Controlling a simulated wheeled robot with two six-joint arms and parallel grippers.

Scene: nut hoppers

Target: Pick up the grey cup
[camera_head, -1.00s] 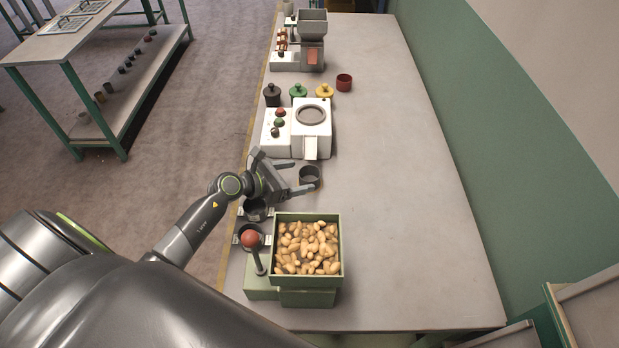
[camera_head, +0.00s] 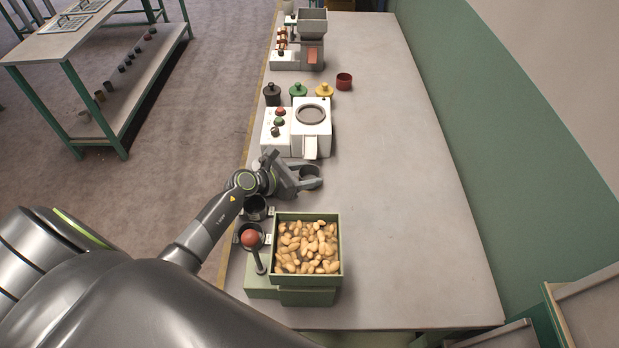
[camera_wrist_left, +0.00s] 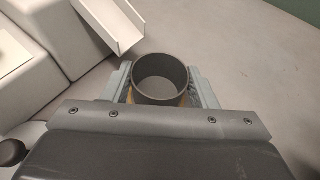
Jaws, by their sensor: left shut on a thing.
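The grey cup (camera_head: 309,172) is a short, open, dark grey cylinder on the table, just in front of the white machine. In the left wrist view the cup (camera_wrist_left: 160,78) is upright and looks empty, with a finger on each side of it. My left gripper (camera_head: 308,176) is shut on the cup, reaching it from the left. The gripper (camera_wrist_left: 160,95) hides the cup's near lower part in the wrist view. I cannot tell whether the cup touches the table. My right gripper does not show.
A green hopper (camera_head: 335,250) full of nuts stands nearer, with a red-knobbed lever (camera_head: 250,238). A white machine (camera_head: 290,146) stands just beyond the cup. Black, green and yellow lidded pots and a red cup (camera_head: 344,81) are farther back. The table's right side (camera_head: 410,180) is clear.

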